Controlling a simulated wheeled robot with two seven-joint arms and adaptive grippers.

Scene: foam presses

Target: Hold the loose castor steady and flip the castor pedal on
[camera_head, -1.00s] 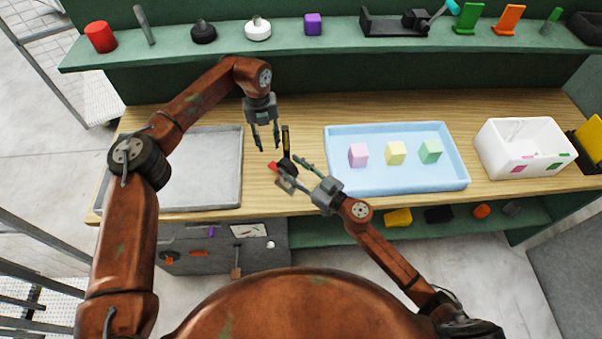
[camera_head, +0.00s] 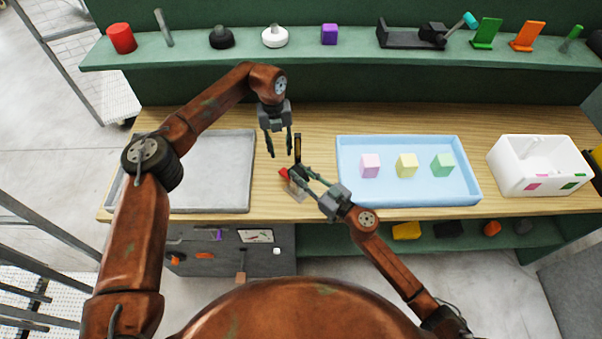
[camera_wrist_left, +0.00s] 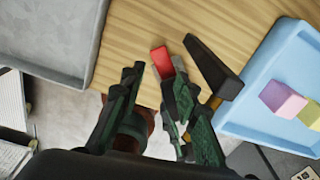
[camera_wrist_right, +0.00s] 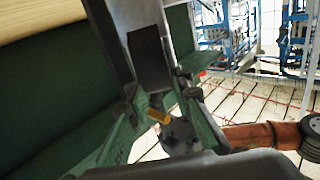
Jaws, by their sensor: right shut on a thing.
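The castor (camera_head: 299,186) is at the bench's front edge, with a dark wheel, a greyish plate and a red pedal (camera_head: 284,173). My right gripper (camera_head: 297,178) is shut on it from the front right; its fingers hide part of it. In the right wrist view a dark piece (camera_wrist_right: 151,60) rises beyond the fingers. My left gripper (camera_head: 281,150) is open and empty, pointing down just behind and above the castor. In the left wrist view the red pedal (camera_wrist_left: 161,61) shows beyond and between the left fingers, apart from them.
A black-and-yellow upright piece (camera_head: 298,148) stands close behind the castor. A grey tray (camera_head: 215,205) lies left and a blue tray (camera_head: 345,190) with coloured cubes lies right. A white bin (camera_head: 510,180) is farther right. A shelf (camera_head: 375,60) of items runs along the back.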

